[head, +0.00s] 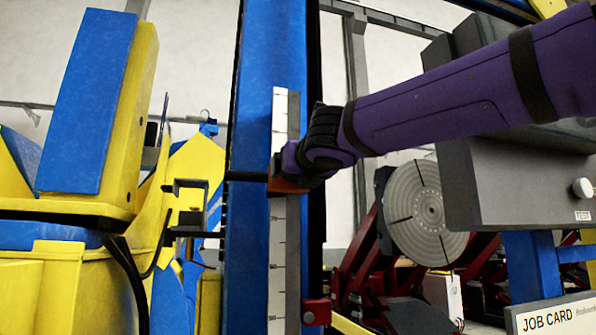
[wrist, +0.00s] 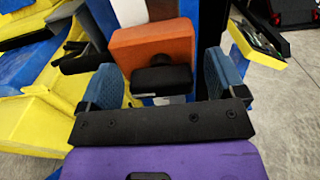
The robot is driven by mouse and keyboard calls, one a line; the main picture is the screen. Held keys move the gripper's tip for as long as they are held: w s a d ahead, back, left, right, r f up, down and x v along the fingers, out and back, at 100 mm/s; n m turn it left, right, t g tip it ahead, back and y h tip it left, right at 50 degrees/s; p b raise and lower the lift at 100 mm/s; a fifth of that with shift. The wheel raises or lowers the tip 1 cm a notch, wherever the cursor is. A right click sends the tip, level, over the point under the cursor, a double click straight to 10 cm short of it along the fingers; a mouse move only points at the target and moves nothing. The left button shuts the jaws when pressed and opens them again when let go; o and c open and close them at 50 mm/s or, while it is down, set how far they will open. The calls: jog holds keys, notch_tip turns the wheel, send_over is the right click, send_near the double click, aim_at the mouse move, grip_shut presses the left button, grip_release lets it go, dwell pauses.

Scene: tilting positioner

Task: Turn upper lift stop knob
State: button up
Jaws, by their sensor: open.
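The upper lift stop is an orange block (wrist: 152,45) with a black knob (wrist: 162,79) on its near face. In the head view a sliver of the orange block (head: 287,187) shows on the scale of the blue column, mostly hidden behind my gripper. My gripper (wrist: 163,84) is open, with one blue-padded finger left of the knob and the other right of it. The knob lies between the fingers, with gaps visible on both sides. The knob is hidden in the head view.
The blue column (head: 258,60) carries a white scale (head: 277,265) and a small red block (head: 316,312) lower down. Yellow and blue machine parts (head: 100,100) stand left. A grey box (head: 520,185) with a white knob (head: 582,188) and a round grey plate (head: 427,213) are right.

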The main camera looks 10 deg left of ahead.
jog(key=shift+w+a, duration=0.1)
jog(key=shift+w, duration=0.1)
jog(key=c, duration=0.9)
